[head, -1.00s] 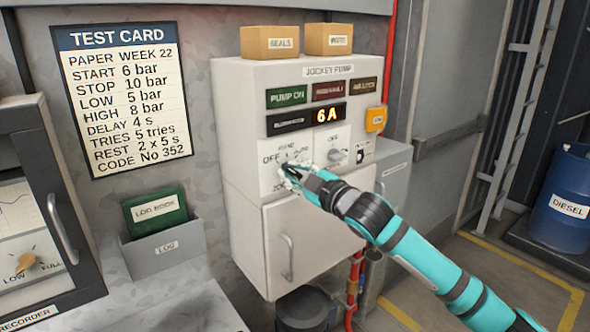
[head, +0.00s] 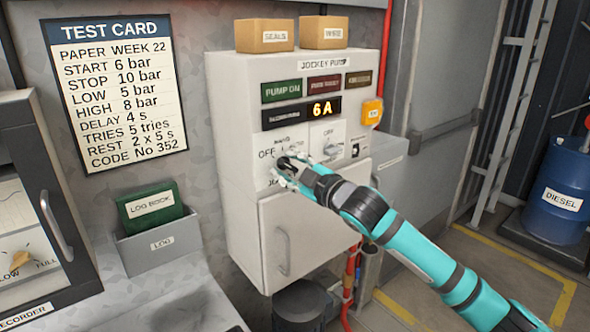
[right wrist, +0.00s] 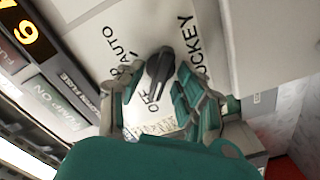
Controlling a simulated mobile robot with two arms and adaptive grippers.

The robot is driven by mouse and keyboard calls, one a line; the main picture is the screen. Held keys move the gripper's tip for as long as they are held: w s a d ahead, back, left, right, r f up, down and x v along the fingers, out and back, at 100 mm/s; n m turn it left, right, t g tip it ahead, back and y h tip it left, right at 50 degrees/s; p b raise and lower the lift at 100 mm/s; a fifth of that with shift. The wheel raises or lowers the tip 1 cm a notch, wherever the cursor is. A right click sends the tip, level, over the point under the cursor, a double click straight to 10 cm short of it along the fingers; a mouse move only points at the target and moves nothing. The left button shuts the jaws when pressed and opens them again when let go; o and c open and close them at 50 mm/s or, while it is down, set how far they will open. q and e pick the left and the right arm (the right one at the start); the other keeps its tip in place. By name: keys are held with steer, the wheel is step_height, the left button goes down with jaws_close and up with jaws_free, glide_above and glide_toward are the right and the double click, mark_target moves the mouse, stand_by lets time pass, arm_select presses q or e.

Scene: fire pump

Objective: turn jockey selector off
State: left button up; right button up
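The jockey selector (right wrist: 160,72) is a dark, elongated knob on the white panel, with OFF, AUTO and JOCKEY lettering around it in the right wrist view. My right gripper (right wrist: 156,88) is open, one finger on each side of the knob, with a gap visible on the left side; contact on the right is unclear. In the head view my right gripper (head: 285,172) covers most of the selector at the jockey pump cabinet (head: 237,150). My left gripper is not in view.
A second switch (head: 331,150) sits just right of the selector, with a small rocker (head: 356,149) beyond it. Two boxes (head: 264,37) stand on the cabinet. A log book holder (head: 160,243) is at the left.

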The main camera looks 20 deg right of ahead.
steer(key=v, duration=1.2)
steer(key=shift+w, duration=0.1)
